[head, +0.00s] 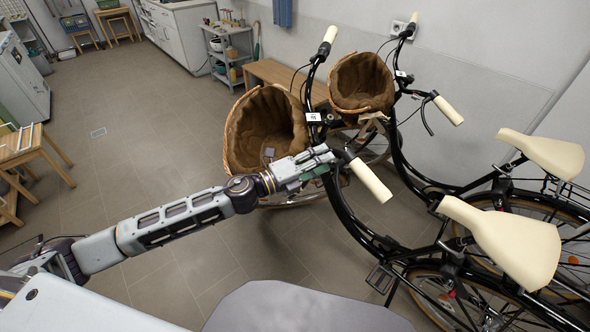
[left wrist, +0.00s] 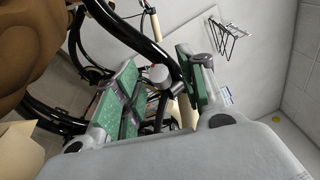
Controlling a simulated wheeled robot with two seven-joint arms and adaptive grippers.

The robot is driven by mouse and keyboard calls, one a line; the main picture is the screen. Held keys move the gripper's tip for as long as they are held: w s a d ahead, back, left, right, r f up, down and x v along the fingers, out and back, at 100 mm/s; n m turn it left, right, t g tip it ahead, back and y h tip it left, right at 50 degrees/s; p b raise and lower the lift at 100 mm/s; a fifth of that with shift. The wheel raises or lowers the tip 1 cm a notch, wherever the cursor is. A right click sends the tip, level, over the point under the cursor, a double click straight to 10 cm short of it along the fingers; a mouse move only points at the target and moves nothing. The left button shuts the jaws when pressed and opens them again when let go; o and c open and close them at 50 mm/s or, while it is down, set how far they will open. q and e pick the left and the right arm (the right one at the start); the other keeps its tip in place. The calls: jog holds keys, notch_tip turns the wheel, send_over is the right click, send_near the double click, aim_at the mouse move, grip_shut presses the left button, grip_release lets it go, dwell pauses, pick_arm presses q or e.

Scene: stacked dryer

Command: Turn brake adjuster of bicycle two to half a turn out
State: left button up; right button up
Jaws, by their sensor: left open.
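Two black bicycles with cream grips and saddles stand side by side; I cannot read which is bicycle two. The nearer bicycle (head: 345,207) carries a small white tag (head: 313,117) by its wicker basket. My left gripper (head: 331,157) is at its near handlebar, beside the cream grip (head: 370,181). In the left wrist view the green-padded fingers of my left gripper (left wrist: 165,92) are apart. A round grey part (left wrist: 158,75) and black tubing (left wrist: 135,38) show between and beyond them. I cannot make out the brake adjuster or any contact with it. My right gripper is out of view.
The farther bicycle (head: 395,135) stands close behind, with its own lined basket (head: 361,82). The nearer bicycle's lined basket (head: 264,130) is just beyond my left gripper. A wooden bench (head: 275,73) stands along the wall. The tiled floor (head: 150,160) to the left is clear.

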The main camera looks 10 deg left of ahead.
pick_arm(q)
jog(key=shift+s+a, duration=0.1)
jog(key=v, duration=1.1)
jog(key=shift+a, duration=0.15)
dwell(1.4)
jog(key=shift+s, duration=0.1)
jog(key=shift+a+f, duration=0.1)
jog(key=shift+a, duration=0.05)
dwell(0.4)
